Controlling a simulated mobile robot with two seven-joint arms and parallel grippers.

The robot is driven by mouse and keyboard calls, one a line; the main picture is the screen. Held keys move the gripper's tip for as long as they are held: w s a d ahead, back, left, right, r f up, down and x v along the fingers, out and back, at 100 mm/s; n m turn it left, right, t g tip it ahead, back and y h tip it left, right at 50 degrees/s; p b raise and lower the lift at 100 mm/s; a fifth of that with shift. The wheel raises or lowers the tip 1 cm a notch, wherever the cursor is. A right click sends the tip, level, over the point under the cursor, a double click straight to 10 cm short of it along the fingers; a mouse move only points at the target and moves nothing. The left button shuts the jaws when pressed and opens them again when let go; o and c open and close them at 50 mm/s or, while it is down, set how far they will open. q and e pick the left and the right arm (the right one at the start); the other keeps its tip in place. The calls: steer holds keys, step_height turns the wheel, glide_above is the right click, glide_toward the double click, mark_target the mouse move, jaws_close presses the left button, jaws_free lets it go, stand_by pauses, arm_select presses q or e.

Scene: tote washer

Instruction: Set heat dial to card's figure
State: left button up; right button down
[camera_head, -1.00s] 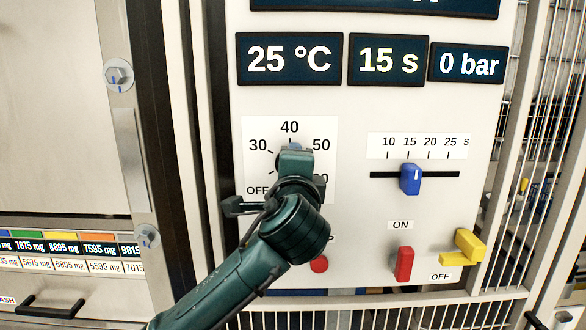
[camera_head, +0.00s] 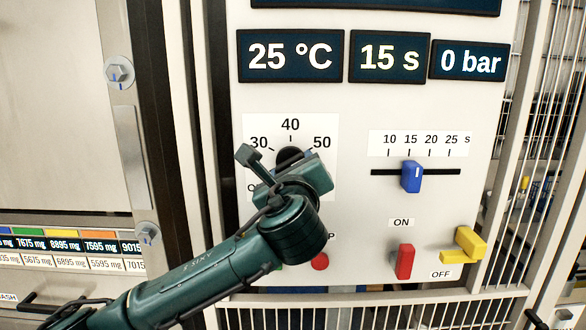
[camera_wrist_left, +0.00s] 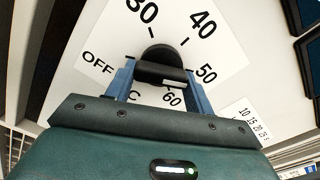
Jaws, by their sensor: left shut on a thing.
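The heat dial is a black round knob (camera_head: 288,155) on a white scale plate (camera_head: 263,124) marked OFF, 30, 40, 50 and 60. My left gripper (camera_head: 296,166) is shut on the knob, covering its lower part and the scale there. In the left wrist view the blue fingers (camera_wrist_left: 160,82) stand on either side of the knob's bar (camera_wrist_left: 160,73), near the 60 figure. I cannot tell exactly where its pointer sits. The temperature display (camera_head: 291,56) reads 25 °C. I cannot make out a card with a heat figure. My right gripper is out of view.
Right of the dial are a blue time slider (camera_head: 411,177) near 15, a red switch (camera_head: 404,261) and a yellow handle (camera_head: 466,245). A red button (camera_head: 320,261) sits below the dial, close to my arm. Wire fencing (camera_head: 540,150) stands at right.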

arm_select(q)
steer(key=m, duration=0.6)
steer(key=shift+a, duration=0.15)
steer(key=m, duration=0.5)
steer(key=shift+a+m, duration=0.1)
steer(key=shift+m, duration=0.3)
steer(key=shift+f, duration=0.1)
steer(key=o, duration=1)
steer(key=s+b, duration=0.3)
steer(key=s, duration=1)
steer(key=shift+s, duration=0.15)
